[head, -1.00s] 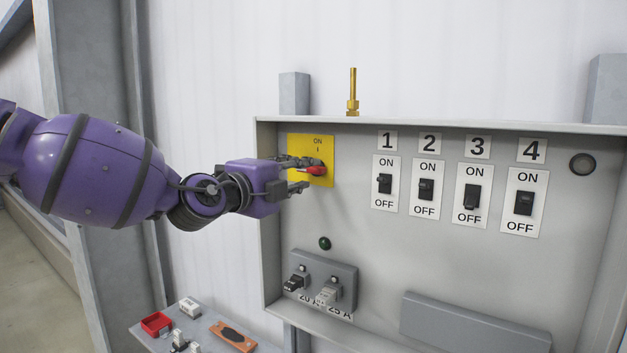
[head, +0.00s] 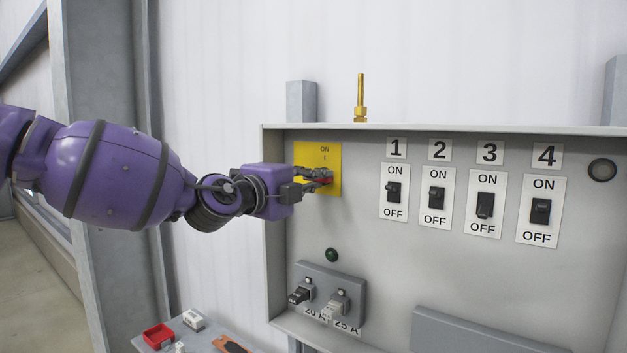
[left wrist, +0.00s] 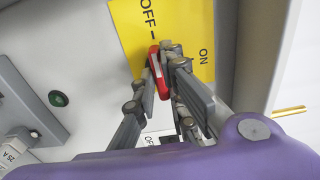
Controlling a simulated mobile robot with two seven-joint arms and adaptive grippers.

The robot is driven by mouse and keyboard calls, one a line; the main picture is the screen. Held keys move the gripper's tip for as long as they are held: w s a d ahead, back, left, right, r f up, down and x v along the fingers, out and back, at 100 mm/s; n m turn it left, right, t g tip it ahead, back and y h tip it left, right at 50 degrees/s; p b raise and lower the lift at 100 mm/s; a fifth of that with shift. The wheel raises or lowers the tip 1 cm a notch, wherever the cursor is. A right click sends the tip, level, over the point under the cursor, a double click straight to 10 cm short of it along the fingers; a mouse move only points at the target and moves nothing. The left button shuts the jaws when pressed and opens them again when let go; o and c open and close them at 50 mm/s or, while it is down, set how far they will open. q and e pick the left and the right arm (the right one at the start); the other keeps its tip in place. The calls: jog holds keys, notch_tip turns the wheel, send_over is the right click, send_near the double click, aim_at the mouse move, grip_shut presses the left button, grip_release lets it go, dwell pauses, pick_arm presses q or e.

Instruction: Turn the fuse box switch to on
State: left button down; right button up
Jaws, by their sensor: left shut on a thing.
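The fuse box switch is a red handle (head: 327,181) on a yellow plate (head: 333,155) at the left of the panel. In the left wrist view the handle (left wrist: 158,72) lies with one end near the OFF mark; the ON label is to its right there. My left gripper (head: 325,177) is shut on the red handle, one finger on each side. The fingers hide part of the handle and of the plate in the head view. My right gripper is not in view.
Several numbered breakers, such as breaker 1 (head: 394,191), sit to the right. A green button (head: 332,255) and a block with fuse plugs (head: 345,285) are below. The box's left wall (head: 274,230) is beside my gripper. A red tray (head: 158,337) stands low left.

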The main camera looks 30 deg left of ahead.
pick_arm(q)
jog(key=m, duration=0.4)
jog(key=shift+m, duration=0.3)
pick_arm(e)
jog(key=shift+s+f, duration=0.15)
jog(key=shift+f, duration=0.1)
pick_arm(q)
jog(key=m, duration=0.4)
jog(key=shift+m, duration=0.3)
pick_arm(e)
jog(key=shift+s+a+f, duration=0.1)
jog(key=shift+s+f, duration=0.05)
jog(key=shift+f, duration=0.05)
pick_arm(q)
jog(key=m, duration=0.4)
jog(key=shift+m+b, duration=0.3)
jog(key=shift+b, duration=0.1)
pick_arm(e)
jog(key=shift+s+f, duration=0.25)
